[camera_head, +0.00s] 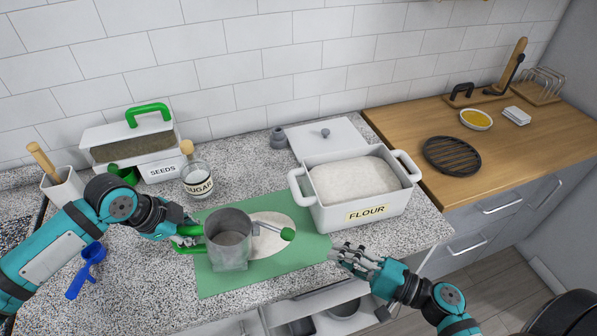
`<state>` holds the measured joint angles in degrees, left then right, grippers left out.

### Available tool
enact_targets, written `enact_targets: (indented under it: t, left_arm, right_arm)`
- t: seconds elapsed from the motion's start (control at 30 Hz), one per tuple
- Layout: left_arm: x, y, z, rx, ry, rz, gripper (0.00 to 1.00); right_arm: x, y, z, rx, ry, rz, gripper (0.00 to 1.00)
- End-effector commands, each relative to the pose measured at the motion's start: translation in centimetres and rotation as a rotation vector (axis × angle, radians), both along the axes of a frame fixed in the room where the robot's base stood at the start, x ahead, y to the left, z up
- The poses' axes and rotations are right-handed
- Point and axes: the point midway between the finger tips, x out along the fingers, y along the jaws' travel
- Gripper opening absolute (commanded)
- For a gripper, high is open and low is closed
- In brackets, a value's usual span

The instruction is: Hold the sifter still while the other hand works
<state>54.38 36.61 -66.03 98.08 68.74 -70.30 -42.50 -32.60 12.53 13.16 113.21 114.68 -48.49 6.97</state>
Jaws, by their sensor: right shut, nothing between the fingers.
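The sifter (230,240) is a grey metal cup, upright over the green mat (215,285). Its green handle is on the left and its crank with a green knob (288,234) sticks out to the right. My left gripper (187,236) is at the handle, with its fingers closed around it; the fingertips are partly hidden. My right gripper (340,254) is shut and empty. It is to the right of the sifter near the mat's right edge, apart from the crank knob.
A white flour box (365,209), open and full, stands behind my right gripper. A sugar jar (197,181), a seeds box (163,170) and a blue scoop (86,270) are on the left. A black round grate (451,156) lies on the wooden counter (400,112). A pale round patch (267,244) lies on the mat.

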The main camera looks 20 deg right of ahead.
Motion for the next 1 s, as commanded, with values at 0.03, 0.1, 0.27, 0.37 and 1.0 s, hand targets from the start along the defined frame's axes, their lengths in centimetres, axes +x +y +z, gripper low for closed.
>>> enact_targets:
  t: [0.03,0.1,0.27,0.37,1.0]
  left_arm:
    - [0.0,0.0,0.1,-0.002,-0.002,0.0,0.0]
    - [0.0,0.0,0.1,-0.002,-0.002,0.0,0.0]
    - [0.0,0.0,0.1,-0.002,-0.002,0.0,0.09]
    - [0.0,0.0,0.1,-0.001,-0.001,0.0,0.23]
    - [-0.5,1.5,3.5,-0.001,-0.004,0.0,0.33]
  right_arm:
    - [0.0,0.0,0.0,0.0,0.0,0.0,0.0]
    - [0.0,0.0,0.0,0.0,0.0,0.0,0.0]
    - [0.0,0.0,0.0,0.0,0.0,0.0,0.0]
    - [0.0,0.0,0.0,0.0,0.0,0.0,0.0]
    - [0.0,0.0,0.0,0.0,0.0,-0.001,0.0]
